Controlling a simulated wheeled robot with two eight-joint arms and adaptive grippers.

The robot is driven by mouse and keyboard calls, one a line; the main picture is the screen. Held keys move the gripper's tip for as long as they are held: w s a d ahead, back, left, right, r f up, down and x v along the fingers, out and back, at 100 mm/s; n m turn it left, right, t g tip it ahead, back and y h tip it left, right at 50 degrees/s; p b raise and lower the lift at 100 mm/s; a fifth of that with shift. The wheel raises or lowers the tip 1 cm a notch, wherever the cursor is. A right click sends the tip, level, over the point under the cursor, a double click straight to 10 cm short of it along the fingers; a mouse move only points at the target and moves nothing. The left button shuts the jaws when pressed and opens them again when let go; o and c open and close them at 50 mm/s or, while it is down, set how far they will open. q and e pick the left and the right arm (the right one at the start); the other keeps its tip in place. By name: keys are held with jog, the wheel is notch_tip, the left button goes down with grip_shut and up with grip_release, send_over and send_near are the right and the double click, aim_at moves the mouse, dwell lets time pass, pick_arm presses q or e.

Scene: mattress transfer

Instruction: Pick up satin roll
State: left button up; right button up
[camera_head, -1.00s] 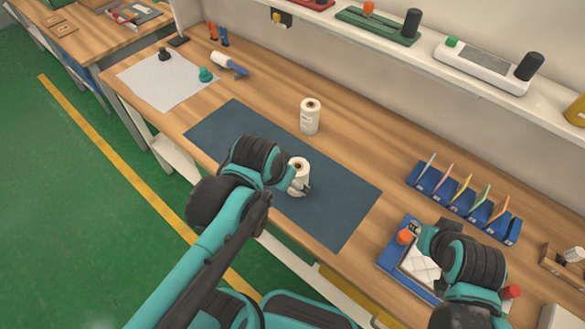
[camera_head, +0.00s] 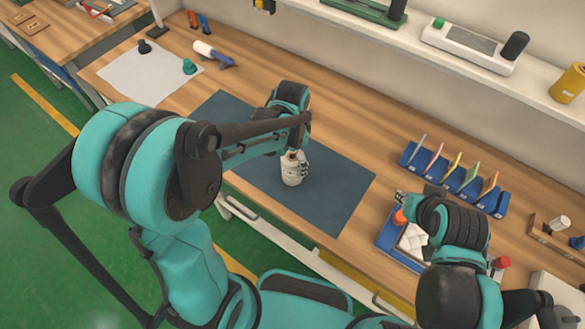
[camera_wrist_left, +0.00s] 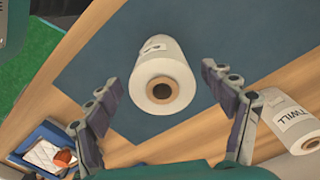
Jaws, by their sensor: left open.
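A white roll (camera_head: 292,172) with a brown core stands on the dark blue mat (camera_head: 338,195); I take it as the satin roll, but its label is too small to read. In the left wrist view this roll (camera_wrist_left: 163,78) sits centrally, end towards the camera. My left gripper (camera_head: 300,158) is at the roll, its fingers open on either side with gaps visible in the wrist view. A second roll marked TWILL (camera_wrist_left: 290,120) lies to the right there; my left arm hides it in the head view. My right gripper (camera_head: 401,204) is by an orange-topped item; its jaws are unclear.
A blue tray (camera_head: 388,239) with white padded pieces is under the right arm. A blue rack (camera_head: 450,180) with coloured cards stands behind it. A white sheet (camera_head: 140,78) with small knobs lies at left. A shelf (camera_head: 400,38) runs along the back.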

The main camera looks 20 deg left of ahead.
pick_arm(q)
notch_tip(320, 180, down, 3)
jog(key=shift+w+a+f+b, duration=0.1)
jog(key=shift+b, duration=0.3)
jog(key=c, duration=1.5)
